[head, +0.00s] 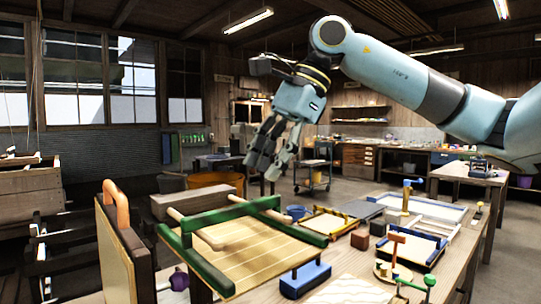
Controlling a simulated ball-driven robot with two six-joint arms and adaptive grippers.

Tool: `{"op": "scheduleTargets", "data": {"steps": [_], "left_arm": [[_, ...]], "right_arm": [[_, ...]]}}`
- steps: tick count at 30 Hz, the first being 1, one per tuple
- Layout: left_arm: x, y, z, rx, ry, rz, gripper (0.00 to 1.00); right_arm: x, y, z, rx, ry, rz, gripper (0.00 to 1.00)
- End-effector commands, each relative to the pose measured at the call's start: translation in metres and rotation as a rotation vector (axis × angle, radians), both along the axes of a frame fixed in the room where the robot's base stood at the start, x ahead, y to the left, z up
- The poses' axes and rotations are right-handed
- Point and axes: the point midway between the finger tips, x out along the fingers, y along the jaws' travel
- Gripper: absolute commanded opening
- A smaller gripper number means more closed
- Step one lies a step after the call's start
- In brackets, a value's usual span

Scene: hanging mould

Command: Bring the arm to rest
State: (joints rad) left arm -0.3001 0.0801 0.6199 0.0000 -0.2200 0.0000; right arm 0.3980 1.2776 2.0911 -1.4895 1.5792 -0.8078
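My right arm comes in from the right edge and holds its gripper (262,170) in the air above the far side of the workbench (455,270). The gripper points down and to the left. Its two fingers look apart, with nothing visible between them. The fingertips are above the green-railed wooden frame (245,252) and do not appear to touch it. My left arm and gripper are not in view.
The bench holds a blue block (305,278), a yellow-edged tray (328,222), a blue-edged tray (412,250) and small brown blocks (360,239). An upright board with an orange handle (116,205) stands at the left. The air around the gripper looks clear.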

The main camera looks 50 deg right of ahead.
Motion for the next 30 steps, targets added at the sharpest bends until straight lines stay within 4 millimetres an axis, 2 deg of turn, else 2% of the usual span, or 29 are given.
{"op": "scheduleTargets", "data": {"steps": [6, 23, 26, 30], "left_arm": [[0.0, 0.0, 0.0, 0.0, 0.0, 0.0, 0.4], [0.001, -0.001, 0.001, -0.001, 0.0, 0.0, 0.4], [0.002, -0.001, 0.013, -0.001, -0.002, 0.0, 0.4], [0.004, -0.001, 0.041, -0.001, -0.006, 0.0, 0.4]], "right_arm": [[-0.003, -0.003, 0.009, 0.0, -0.001, -0.001, 0.33], [-0.003, -0.003, 0.01, 0.001, -0.001, 0.0, 0.33], [-0.003, -0.003, 0.022, 0.001, -0.003, -0.001, 0.33], [-0.004, -0.003, 0.052, 0.001, -0.007, 0.0, 0.33]]}}
